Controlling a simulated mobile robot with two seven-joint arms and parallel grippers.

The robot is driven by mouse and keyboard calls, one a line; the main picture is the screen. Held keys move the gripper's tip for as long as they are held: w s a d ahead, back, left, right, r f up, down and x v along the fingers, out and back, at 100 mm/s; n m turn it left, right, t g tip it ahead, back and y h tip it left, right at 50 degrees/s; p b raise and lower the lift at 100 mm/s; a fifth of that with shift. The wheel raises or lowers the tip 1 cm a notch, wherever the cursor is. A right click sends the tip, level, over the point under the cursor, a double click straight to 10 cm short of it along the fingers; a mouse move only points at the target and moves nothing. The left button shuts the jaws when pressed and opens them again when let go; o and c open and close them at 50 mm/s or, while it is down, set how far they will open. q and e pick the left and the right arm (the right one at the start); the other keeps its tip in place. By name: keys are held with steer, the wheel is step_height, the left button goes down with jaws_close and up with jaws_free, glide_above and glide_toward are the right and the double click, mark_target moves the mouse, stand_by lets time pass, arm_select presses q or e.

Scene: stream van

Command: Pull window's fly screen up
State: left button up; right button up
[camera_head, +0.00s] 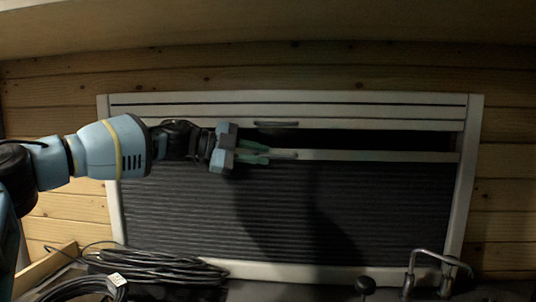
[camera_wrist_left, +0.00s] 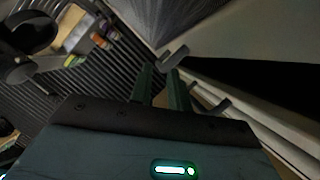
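The window (camera_head: 474,170) has a pale frame set in a wooden wall. Its dark pleated fly screen (camera_head: 390,210) fills the lower part, with a pale top rail (camera_head: 400,157) below a dark open gap. My left gripper (camera_head: 270,155) reaches in from the left, its green fingers at this rail. In the left wrist view, the fingers (camera_wrist_left: 160,80) stand a little apart beside a small grey handle piece (camera_wrist_left: 175,57). I cannot tell whether they touch it. My right gripper is not in view.
An upper pale rail with a dark handle (camera_head: 276,124) sits above the gap. Coiled black cable (camera_head: 155,268), a metal bracket (camera_head: 430,258) and a black knob (camera_head: 365,285) stand below the window. The area right of the gripper is clear.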

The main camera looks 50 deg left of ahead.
arm_select(q)
steer(key=v, duration=0.3)
steer(key=shift+s+a+p, duration=0.1)
steer(key=shift+s+p, duration=0.15)
steer(key=shift+p, duration=0.05)
